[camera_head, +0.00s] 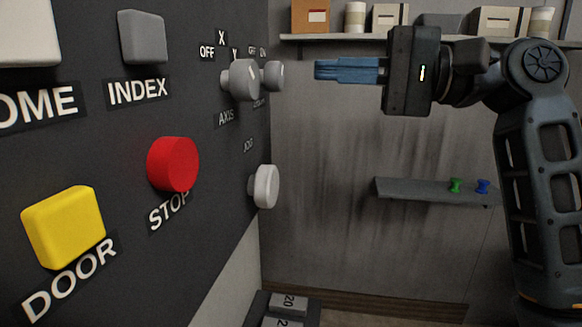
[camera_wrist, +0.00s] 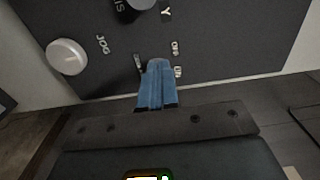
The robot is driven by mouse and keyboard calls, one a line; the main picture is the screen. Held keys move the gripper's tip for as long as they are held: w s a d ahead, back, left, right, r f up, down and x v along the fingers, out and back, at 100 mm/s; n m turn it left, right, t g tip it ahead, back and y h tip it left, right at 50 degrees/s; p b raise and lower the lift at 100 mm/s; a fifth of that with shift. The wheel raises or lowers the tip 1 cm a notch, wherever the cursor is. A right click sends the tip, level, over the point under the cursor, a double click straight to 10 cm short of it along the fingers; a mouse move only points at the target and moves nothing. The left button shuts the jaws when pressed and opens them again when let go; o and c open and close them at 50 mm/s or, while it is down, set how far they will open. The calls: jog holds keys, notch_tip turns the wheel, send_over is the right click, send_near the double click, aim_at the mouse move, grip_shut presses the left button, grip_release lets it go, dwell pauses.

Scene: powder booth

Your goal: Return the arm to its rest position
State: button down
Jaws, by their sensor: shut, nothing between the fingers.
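My gripper (camera_head: 318,69) is shut and empty, with its blue fingers together and pointing left toward the control panel (camera_head: 215,130). It is apart from the axis selector knob (camera_head: 241,79), which lies to its left in the head view. A second grey knob (camera_head: 273,75) sits just behind that one. In the wrist view the shut blue fingers (camera_wrist: 158,66) point at the panel (camera_wrist: 215,45), near a small switch or label that they partly hide. My arm is raised and bent at the right of the head view.
The panel carries a yellow DOOR button (camera_head: 63,227), a red STOP button (camera_head: 173,164), a grey INDEX button (camera_head: 142,38) and a white JOG knob (camera_head: 265,187). A shelf (camera_head: 330,38) with boxes is behind my gripper. A lower ledge (camera_head: 415,191) holds green and blue pins.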

jog(key=s+d+f+m+t+h, duration=0.2)
jog(key=f+m+t+h, duration=0.3)
jog(key=f, duration=1)
jog(key=s+d+f+m+t+h, duration=0.1)
jog(key=d+f+m+t+h, duration=0.2)
jog(key=f+t, duration=0.85)
jog(key=s+d+f+n+g+h+b, duration=0.15)
jog(key=s+d+f+h, duration=0.25)
jog(key=s+f, duration=0.6)
jog(key=s+d+f+n+g+h, duration=0.1)
jog(key=s+d+f+g+h, duration=0.25)
jog(key=s+f, duration=0.65)
jog(key=s+d+r+n+h, duration=0.1)
jog(key=s+r+n, duration=0.2)
jog(key=s, duration=0.6)
jog(key=s+d+r+n+h, duration=0.1)
jog(key=s+d+r+n, duration=0.1)
jog(key=s, duration=0.8)
jog(key=r+n, duration=0.1)
jog(key=n, duration=0.1)
jog(key=shift+s+d+r+n, duration=0.15)
jog(key=shift+s+r+n, duration=0.1)
jog(key=shift+r+n, duration=0.1)
